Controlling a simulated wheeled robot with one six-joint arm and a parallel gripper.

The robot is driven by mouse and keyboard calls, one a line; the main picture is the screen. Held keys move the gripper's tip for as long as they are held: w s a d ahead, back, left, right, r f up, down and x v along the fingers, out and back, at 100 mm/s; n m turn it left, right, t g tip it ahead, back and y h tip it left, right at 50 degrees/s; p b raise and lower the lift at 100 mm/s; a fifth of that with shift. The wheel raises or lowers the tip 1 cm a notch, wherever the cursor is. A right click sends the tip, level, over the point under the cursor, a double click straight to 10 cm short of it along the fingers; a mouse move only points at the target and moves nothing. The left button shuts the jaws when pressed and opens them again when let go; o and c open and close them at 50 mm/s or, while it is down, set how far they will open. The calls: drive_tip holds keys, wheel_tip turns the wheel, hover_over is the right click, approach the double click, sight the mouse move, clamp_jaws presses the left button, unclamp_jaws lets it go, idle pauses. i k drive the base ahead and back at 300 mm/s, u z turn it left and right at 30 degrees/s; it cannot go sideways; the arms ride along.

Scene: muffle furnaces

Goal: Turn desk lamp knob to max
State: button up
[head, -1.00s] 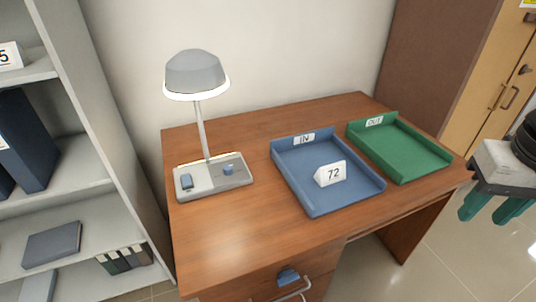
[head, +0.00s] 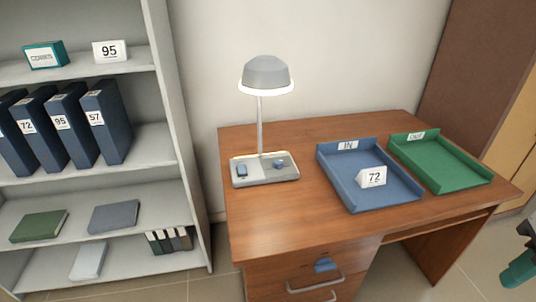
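The desk lamp (head: 266,73) stands upright at the back left of the wooden desk, with a grey shade and a bright lower rim. The knob's exact setting is too small to tell. My gripper (head: 519,270) shows only in part at the right edge of the head view, with a green finger. It is far from the lamp, beyond the desk's right side. Whether it is open or shut cannot be seen.
A blue tray (head: 335,181) with a card marked 72 (head: 371,177) and a green tray (head: 462,181) lie on the desk (head: 300,218), right of the lamp. A shelf (head: 182,160) with binders stands left. The desk's front left is clear.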

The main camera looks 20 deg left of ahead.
sight(277, 163)
drive_tip(key=u, duration=0.5)
drive_tip(key=i, duration=1.1)
drive_tip(key=u, duration=0.4)
